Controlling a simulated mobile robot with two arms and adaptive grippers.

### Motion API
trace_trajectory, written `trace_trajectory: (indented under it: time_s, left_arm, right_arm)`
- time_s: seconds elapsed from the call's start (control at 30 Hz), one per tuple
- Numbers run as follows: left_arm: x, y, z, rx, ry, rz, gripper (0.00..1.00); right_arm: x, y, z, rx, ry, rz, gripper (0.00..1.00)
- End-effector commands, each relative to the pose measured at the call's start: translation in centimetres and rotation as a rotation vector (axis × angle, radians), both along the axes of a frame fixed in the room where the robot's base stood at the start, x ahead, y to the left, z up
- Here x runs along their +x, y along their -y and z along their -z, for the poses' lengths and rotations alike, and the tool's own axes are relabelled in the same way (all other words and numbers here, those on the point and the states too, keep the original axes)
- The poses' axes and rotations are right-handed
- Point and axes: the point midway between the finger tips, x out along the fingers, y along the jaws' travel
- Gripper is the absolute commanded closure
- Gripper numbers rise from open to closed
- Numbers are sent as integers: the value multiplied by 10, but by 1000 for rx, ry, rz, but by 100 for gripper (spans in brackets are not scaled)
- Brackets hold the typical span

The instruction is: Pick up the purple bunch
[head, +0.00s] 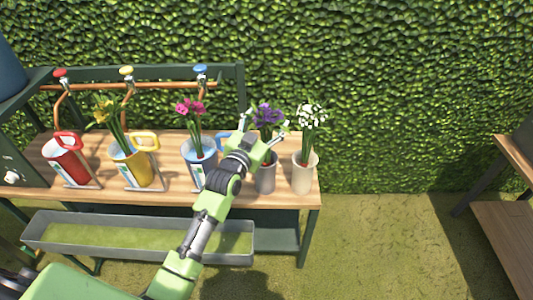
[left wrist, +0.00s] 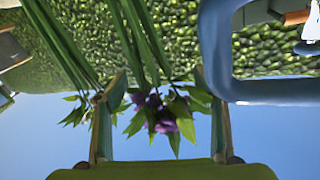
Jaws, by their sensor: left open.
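The purple bunch (head: 269,114) stands in a grey vase (head: 265,180) near the right end of the wooden bench. Its green stems rise out of the vase. My left gripper (head: 262,131) is at the bunch in the head view, with one finger to each side of it. In the left wrist view the purple bunch (left wrist: 160,112) shows upside down, between and beyond the two open fingers of my left gripper (left wrist: 160,108). Whether the fingers touch any stems or leaves cannot be told. My right gripper is not in view.
A white bunch (head: 310,118) in a pale vase (head: 302,174) stands just right. A blue watering can (head: 199,166) with pink flowers is close on the left; its handle (left wrist: 213,55) looms beside the finger. Yellow (head: 132,168) and red (head: 68,162) cans stand farther left.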

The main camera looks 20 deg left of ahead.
Motion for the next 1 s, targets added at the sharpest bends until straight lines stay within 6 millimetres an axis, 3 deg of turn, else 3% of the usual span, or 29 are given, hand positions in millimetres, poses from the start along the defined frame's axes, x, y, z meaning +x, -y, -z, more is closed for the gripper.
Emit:
trace_trajectory:
  time_s: [0.13,0.17,0.4,0.77,1.0]
  left_arm:
    - [0,0,0,0,0,0,36]
    - [0,0,0,0,0,0,41]
    - [0,0,-1,0,3,0,100]
    - [0,0,-8,0,4,0,100]
    - [0,0,-44,0,9,0,100]
  right_arm:
    - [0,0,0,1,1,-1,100]
    - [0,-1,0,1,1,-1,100]
    - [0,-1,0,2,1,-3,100]
    - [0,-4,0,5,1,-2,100]
    - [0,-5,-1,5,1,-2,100]
